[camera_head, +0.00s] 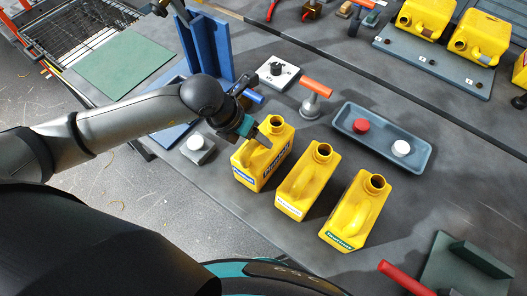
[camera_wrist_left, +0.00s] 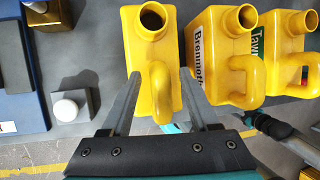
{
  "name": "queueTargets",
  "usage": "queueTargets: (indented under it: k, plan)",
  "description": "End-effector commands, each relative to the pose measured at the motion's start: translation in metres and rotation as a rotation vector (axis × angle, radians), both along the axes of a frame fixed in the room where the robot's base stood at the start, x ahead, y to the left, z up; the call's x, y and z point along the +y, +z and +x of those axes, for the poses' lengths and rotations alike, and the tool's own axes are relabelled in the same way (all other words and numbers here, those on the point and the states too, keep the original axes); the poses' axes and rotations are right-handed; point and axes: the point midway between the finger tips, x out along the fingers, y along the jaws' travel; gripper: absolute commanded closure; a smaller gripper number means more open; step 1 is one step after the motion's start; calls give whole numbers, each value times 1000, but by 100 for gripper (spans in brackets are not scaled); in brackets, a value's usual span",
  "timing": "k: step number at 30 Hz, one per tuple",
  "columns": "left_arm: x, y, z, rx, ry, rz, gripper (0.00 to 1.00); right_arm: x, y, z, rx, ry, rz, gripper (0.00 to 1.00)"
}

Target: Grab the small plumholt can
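Three small yellow cans stand in a row on the grey bench. The left one, the plumholt can (camera_head: 264,160), has a blue label too small to read surely; in the wrist view it is the can (camera_wrist_left: 155,60) with no label showing. The middle can (camera_head: 307,182) has a white label reading roughly "Brenmoth", also seen in the wrist view (camera_wrist_left: 222,45). The right can (camera_head: 356,213) has a green "Tawn..." label. My left gripper (camera_head: 256,138) is open at the blue-label can, its fingers (camera_wrist_left: 160,102) on either side of the handle with gaps.
A blue-grey tray (camera_head: 382,157) with a red and a white cap lies behind the cans. A blue upright stand (camera_head: 207,48), an orange-handled tool (camera_head: 314,93) and a white-knobbed block (camera_head: 197,147) are near my left arm. Larger yellow cans (camera_head: 478,38) stand at the back right.

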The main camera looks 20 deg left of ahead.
Motion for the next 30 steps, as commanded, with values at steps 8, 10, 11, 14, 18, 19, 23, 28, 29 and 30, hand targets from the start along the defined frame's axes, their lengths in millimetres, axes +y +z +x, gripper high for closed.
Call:
queueTargets:
  k: [8, 10, 11, 14, 18, 19, 23, 28, 29, 30]
  plan:
    - [0, 0, 0, 0, 1, 0, 72, 0, 0, 0, 0, 1, 1, 50]
    - [0, 0, 0, 0, 1, 0, 80, 0, 0, 0, 0, 2, 1, 50]
    - [0, 0, 0, 0, 1, 0, 83, 0, 0, 0, 0, 2, 1, 50]
    - [0, 0, 0, 0, 1, 0, 94, 1, 0, -1, 1, 2, 1, 50]
    - [0, 0, 0, 0, 1, 0, 100, 1, 0, -1, 1, 3, 0, 50]
    - [0, 0, 0, 0, 1, 0, 100, 1, 0, -1, 1, 3, 0, 50]
    - [0, 0, 0, 0, 1, 0, 100, 1, 0, -1, 1, 3, 1, 50]
    - [0, 0, 0, 0, 1, 0, 100, 1, 0, -1, 2, 3, 1, 50]
    - [0, 0, 0, 0, 1, 0, 100, 1, 0, -1, 2, 3, 1, 50]
    - [0, 0, 0, 0, 1, 0, 100, 1, 0, -1, 2, 3, 1, 50]
